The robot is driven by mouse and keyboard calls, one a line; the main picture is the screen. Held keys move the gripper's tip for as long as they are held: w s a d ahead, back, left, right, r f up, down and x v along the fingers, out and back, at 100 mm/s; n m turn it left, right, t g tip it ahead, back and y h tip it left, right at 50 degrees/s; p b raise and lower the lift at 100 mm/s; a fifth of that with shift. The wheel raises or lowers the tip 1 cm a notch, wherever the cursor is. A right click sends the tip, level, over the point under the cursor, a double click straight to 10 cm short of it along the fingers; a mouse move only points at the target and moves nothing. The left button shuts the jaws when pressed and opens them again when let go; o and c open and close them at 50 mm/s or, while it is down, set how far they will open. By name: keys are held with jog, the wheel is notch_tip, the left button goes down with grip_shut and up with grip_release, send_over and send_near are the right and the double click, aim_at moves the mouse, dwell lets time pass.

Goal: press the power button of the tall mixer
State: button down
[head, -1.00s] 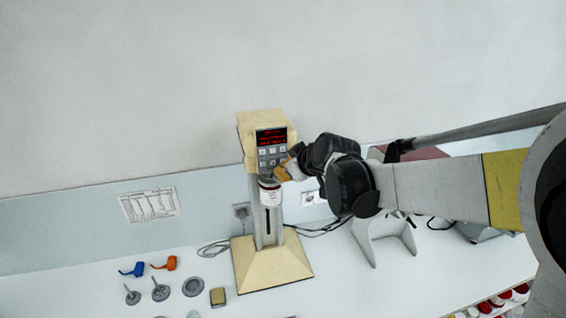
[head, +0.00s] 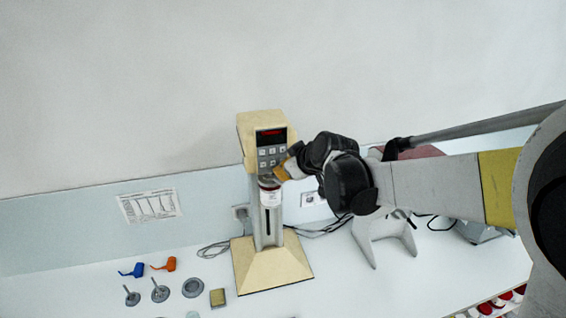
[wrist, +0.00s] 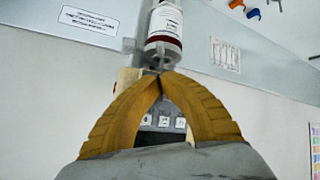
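The tall mixer (head: 268,228) is cream-coloured, with a sloped base, an upright column and a head. Its front panel (head: 271,150) has a dark display (head: 270,137) with dim red text and rows of small grey buttons. I cannot tell which button is the power button. My gripper (head: 278,173) is shut and empty, at the lower right of the panel. In the wrist view its yellow fingertips (wrist: 160,75) meet, and several buttons (wrist: 163,121) show between the fingers. Whether the tips touch a button is hidden. A white-labelled cylinder (head: 270,195) hangs below the panel.
Grey discs (head: 193,288), a blue piece (head: 132,270) and an orange piece (head: 166,264) lie left of the base. A grey stand (head: 385,238) is on the right under my arm. Cables run behind the mixer to wall sockets (head: 312,199).

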jog(key=shift+s, duration=0.15)
jog(key=shift+s+d, duration=0.2)
jog(key=shift+s, duration=0.35)
jog(key=shift+s+d+r, duration=0.1)
jog(key=shift+s+d, duration=0.15)
jog(key=shift+s, duration=0.55)
jog(key=shift+s+d+r, duration=0.1)
jog(key=shift+s+d, duration=0.1)
jog(key=shift+s, duration=0.6)
jog(key=shift+s+d+r, duration=0.1)
jog(key=shift+s+d, duration=0.15)
jog(key=shift+s, duration=0.55)
jog(key=shift+f, duration=0.1)
jog(key=s+d+f+m+h+b, duration=0.1)
jog(key=s+d+f+m+b, duration=0.2)
jog(key=f+b, duration=0.9)
jog(key=s+d+f+m+g+h+b, duration=0.1)
jog(key=s+d+f+m+h+b, duration=0.1)
jog(key=s+d+f+b, duration=0.7)
jog(key=s+d+f+m+h+b, duration=0.2)
jog(key=s+d+f+m+b, duration=0.3)
jog(key=s+f+b, duration=0.8)
notch_tip(320, 180, down, 6)
jog(key=d+b, duration=0.1)
jog(key=b, duration=0.3)
jog(key=shift+g, duration=0.4)
